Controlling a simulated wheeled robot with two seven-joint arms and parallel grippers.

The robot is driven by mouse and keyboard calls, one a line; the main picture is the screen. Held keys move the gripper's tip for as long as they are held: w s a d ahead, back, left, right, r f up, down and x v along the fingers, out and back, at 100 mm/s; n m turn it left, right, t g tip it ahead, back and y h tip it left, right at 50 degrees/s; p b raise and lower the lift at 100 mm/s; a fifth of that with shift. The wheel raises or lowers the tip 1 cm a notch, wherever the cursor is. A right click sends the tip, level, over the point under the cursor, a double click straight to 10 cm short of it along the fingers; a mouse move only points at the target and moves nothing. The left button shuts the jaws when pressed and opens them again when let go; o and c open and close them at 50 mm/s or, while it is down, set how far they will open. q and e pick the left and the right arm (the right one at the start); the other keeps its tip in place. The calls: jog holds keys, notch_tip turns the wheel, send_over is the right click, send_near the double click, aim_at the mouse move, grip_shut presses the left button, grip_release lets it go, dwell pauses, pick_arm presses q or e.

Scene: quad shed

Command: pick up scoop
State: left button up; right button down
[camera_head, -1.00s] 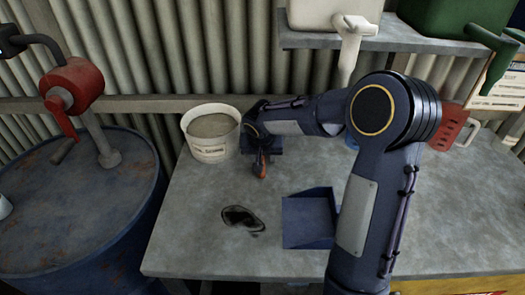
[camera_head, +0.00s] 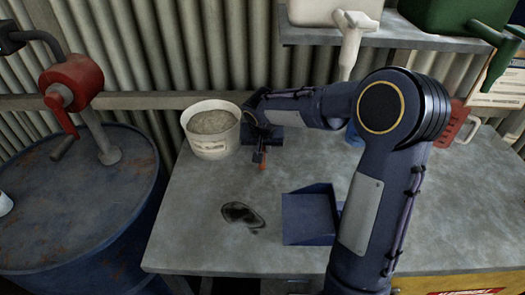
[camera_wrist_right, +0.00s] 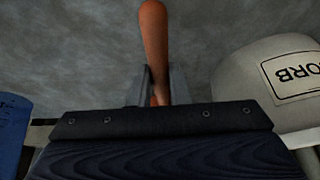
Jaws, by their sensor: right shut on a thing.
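The scoop shows as an orange-brown handle (camera_wrist_right: 153,45) in the right wrist view, and its small orange end (camera_head: 263,166) shows in the head view. My right gripper (camera_wrist_right: 158,88) is shut on this handle, with a grey finger on each side. In the head view my right gripper (camera_head: 260,154) is low over the bench, just right of the white bucket (camera_head: 210,146). The rest of the scoop is hidden behind the gripper, and I cannot tell whether it touches the bench. My left gripper is not in view.
A blue dustpan (camera_head: 309,218) and a dark oily spill (camera_head: 242,214) are on the grey bench (camera_head: 190,235). A blue drum (camera_head: 70,205) with a red pump (camera_head: 72,80) stands left. A shelf (camera_head: 415,42) with spouted containers hangs above. The front left of the bench is clear.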

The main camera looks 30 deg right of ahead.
jog(key=s+a+r, duration=0.1)
jog(key=r, duration=0.1)
jog(key=s+a+r, duration=0.1)
jog(key=s+r, duration=0.1)
jog(key=r, duration=0.1)
jog(key=s+a+r+b, duration=0.1)
jog(key=r, duration=0.1)
jog(key=shift+s+a+r, duration=0.15)
jog(key=shift+a+r, duration=0.1)
jog(key=s+a+r+b, duration=0.1)
jog(key=s+a+r, duration=0.2)
jog(key=s+a, duration=0.2)
jog(key=shift+s+r, duration=0.2)
jog(key=shift+s, duration=0.7)
jog(key=shift+a, duration=0.1)
